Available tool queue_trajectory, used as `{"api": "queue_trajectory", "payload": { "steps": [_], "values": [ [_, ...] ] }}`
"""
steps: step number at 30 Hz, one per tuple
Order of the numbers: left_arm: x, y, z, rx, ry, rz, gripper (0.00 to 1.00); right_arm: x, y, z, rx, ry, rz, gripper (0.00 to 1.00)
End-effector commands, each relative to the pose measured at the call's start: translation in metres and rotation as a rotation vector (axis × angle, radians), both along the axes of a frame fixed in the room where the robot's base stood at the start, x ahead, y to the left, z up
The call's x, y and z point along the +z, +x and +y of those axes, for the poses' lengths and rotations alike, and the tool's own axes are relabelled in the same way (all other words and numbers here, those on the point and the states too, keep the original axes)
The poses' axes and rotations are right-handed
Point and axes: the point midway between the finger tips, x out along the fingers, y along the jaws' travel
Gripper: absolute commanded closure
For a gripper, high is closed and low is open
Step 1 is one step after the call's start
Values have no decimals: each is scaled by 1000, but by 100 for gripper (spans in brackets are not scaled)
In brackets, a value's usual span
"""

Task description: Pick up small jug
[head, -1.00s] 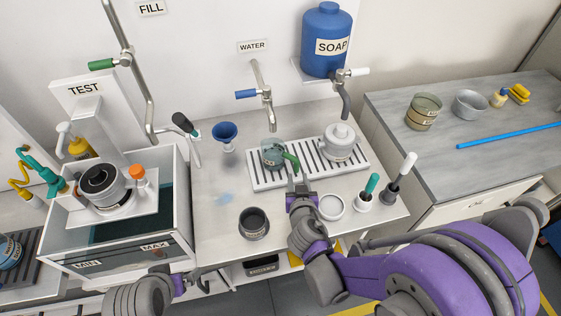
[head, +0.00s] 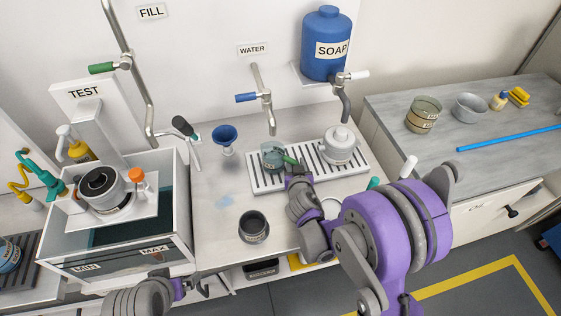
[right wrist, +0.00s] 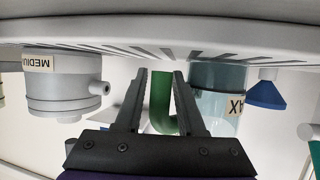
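A small clear teal-tinted jug (head: 271,155) with a green handle (head: 288,158) stands on the left part of the slatted drip tray (head: 262,183). My right gripper (head: 297,168) is at the handle, on the jug's right side. In the right wrist view, the jug (right wrist: 222,88) appears upside down with part of a "MAX" mark. Its green handle (right wrist: 161,98) lies between the two spread fingers of the right gripper (right wrist: 160,85), with a gap at each side. My left gripper (head: 182,288) is low at the front left; its fingers are unclear.
A grey lidded vessel (head: 339,146) stands right of the jug on the tray; its label starts "MEDIU" in the wrist view. A water tap (head: 267,110) hangs behind. A blue funnel (head: 225,136) is left, a dark cup (head: 254,226) in front. The left counter top is mostly clear.

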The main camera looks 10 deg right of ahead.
Motion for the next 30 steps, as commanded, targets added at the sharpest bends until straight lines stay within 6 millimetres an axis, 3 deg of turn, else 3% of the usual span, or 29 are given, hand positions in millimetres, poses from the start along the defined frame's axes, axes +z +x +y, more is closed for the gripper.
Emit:
{"api": "queue_trajectory", "payload": {
  "steps": [4,10,30],
  "values": [
    [0,0,0,0,0,0,0,0,0,0,0,0,0,63],
    [0,0,0,0,0,0,0,0,-1,0,0,0,0,99],
    [0,0,0,0,0,0,0,0,-1,0,-1,0,0,100]
  ]
}}
